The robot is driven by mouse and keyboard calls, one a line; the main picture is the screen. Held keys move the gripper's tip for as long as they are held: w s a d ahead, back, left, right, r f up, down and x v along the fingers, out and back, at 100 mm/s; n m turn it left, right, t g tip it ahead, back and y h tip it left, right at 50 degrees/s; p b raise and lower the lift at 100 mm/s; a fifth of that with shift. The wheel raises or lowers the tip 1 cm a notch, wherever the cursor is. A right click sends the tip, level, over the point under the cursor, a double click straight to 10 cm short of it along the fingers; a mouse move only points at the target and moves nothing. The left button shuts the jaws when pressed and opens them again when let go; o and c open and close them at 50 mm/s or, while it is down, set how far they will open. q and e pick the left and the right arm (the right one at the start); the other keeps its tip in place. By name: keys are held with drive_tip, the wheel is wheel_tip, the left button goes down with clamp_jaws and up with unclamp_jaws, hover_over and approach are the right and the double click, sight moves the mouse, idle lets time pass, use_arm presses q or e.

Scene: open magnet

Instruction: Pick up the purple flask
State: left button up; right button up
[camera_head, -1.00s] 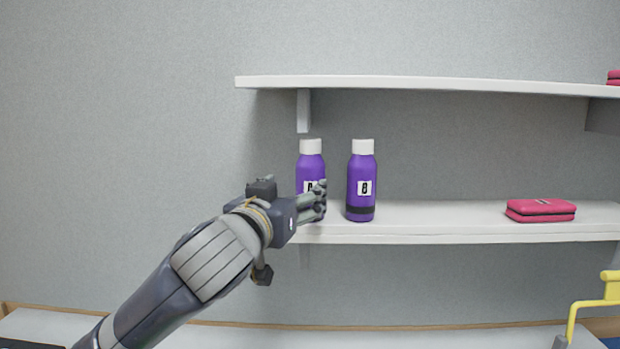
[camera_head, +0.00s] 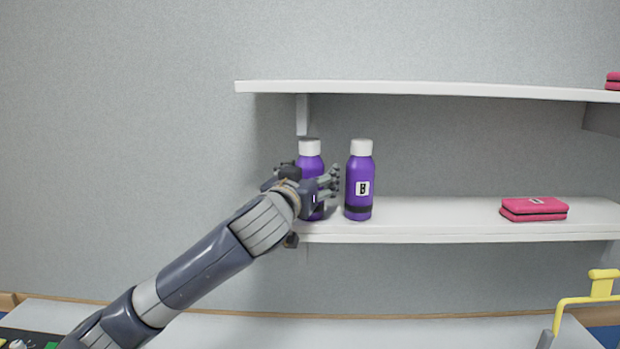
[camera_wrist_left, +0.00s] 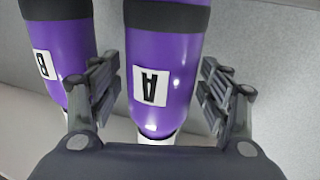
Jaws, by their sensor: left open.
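Two purple flasks with white caps stand upright on the lower shelf. The left flask (camera_head: 310,166) is partly hidden behind my left gripper (camera_head: 332,183) in the head view. The right flask (camera_head: 359,186) has a "B" label and stands just beside it. In the left wrist view, the flask labelled "A" (camera_wrist_left: 163,75) is between the spread fingers of my left gripper (camera_wrist_left: 160,92), which is open. The "B" flask (camera_wrist_left: 62,60) shows upside down at the left, just outside one finger. My right gripper is not in view.
The lower white shelf (camera_head: 440,220) is clear between the flasks and a pink case (camera_head: 534,209). An upper shelf (camera_head: 420,89) hangs above the flasks. A yellow handle (camera_head: 590,300) is at the lower right.

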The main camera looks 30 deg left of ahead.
use_arm(q)
drive_tip(key=shift+s, duration=0.1)
drive_tip(key=c, duration=1.3)
drive_tip(key=shift+c, duration=0.2)
drive_tip(key=shift+r, duration=0.1)
